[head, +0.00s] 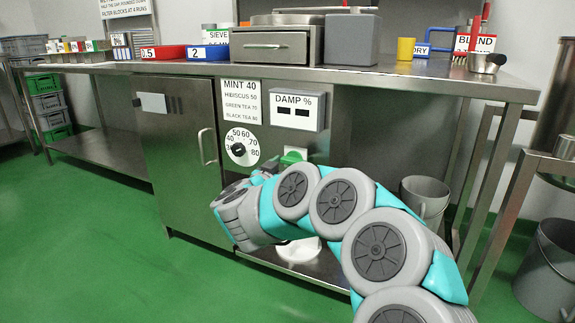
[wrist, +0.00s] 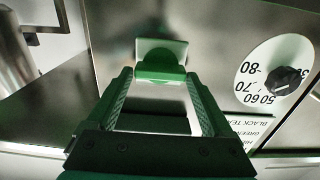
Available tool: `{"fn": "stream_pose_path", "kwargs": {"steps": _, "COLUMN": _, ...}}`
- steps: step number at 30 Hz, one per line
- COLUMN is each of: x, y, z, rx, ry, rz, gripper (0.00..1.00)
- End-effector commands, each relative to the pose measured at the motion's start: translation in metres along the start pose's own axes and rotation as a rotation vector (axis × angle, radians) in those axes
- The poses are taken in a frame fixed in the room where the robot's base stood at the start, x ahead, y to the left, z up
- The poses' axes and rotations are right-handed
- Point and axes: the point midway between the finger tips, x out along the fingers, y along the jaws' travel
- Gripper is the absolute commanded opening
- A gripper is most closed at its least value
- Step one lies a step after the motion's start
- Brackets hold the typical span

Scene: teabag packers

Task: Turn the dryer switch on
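The dryer (head: 180,140) is a steel cabinet under the bench. Its switch is a green lever or rocker on a pale plate, right of the dial and below the damp display in the head view (head: 292,157). In the wrist view, where the dial's numbers are upside down, the switch (wrist: 160,66) is straight ahead. My gripper (wrist: 158,78) is open, with its two fingers apart and the green switch framed between their tips. Nothing is held. I cannot tell whether the fingertips touch the switch. In the head view my arm hides most of the gripper.
The damp display (head: 297,111) is above the switch. The steel bench top (head: 400,76) overhangs. A grey bucket (head: 425,197) stands to the right.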

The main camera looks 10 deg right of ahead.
Motion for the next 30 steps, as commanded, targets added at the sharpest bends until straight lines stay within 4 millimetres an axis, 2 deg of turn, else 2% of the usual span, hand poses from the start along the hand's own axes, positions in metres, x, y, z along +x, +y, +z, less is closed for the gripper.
{"fn": "stream_pose_path", "kwargs": {"steps": 2, "x": -0.0001, "y": -0.0001, "z": 0.0000, "rx": 0.000, "ry": 0.000, "rz": 0.000, "gripper": 0.75}}
{"fn": "stream_pose_path", "kwargs": {"steps": 15, "x": -0.0002, "y": -0.0001, "z": 0.0005, "rx": 0.000, "ry": -0.001, "rz": 0.000, "gripper": 0.26}}
{"fn": "stream_pose_path", "kwargs": {"steps": 23, "x": -0.0002, "y": 0.0000, "z": 0.0001, "rx": 0.022, "ry": -0.001, "rz": 0.000, "gripper": 0.24}}
{"fn": "stream_pose_path", "kwargs": {"steps": 30, "x": -0.0002, "y": 0.0004, "z": -0.0008, "rx": 0.131, "ry": -0.002, "rz": -0.001, "gripper": 0.24}}
